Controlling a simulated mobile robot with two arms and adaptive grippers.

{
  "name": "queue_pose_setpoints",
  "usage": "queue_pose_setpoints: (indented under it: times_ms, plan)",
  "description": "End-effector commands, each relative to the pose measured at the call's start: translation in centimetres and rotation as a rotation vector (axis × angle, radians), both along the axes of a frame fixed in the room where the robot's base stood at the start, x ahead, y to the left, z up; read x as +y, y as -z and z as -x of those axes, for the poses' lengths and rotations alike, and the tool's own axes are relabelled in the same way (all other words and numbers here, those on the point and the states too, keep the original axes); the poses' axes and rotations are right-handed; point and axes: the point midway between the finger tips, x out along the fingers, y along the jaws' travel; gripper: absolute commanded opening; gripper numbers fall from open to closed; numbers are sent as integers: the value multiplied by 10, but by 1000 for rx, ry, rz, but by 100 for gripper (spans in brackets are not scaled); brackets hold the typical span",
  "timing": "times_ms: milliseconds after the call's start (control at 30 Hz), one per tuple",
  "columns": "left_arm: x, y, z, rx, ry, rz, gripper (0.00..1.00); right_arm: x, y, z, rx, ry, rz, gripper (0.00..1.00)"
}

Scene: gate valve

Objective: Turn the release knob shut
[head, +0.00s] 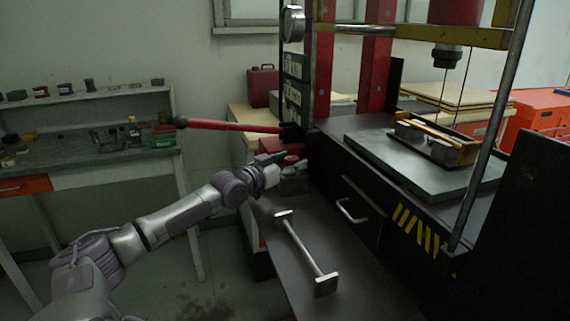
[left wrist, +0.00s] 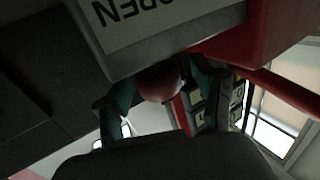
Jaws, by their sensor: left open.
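The release knob (left wrist: 158,82) is a round, dull red knob in the left wrist view, just under a grey block (left wrist: 170,38) with a label reading "OPEN". My left gripper (left wrist: 160,95) is open, with one teal finger on each side of the knob. I cannot tell whether the fingers touch it. In the head view my left gripper (head: 283,163) is at the press's red pump body (head: 275,147), beside the grey block (head: 295,185). The knob is hidden there by the gripper. My right gripper is not in view.
A red pump lever (head: 225,125) sticks out to the left above my left arm. The black press bench (head: 345,262) with a metal bar (head: 306,246) on it lies in front. A workbench (head: 95,165) with small items stands at the left.

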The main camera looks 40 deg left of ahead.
Motion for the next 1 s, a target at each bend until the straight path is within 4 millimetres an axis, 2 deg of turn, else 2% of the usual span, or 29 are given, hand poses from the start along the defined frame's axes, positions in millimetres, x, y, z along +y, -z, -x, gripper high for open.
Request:
queue_pose_setpoints:
  times_ms: [267,1000]
  plan:
    - [0,3,17,5,1,2,68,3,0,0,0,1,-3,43]
    - [2,2,92,4,0,0,68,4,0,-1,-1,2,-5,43]
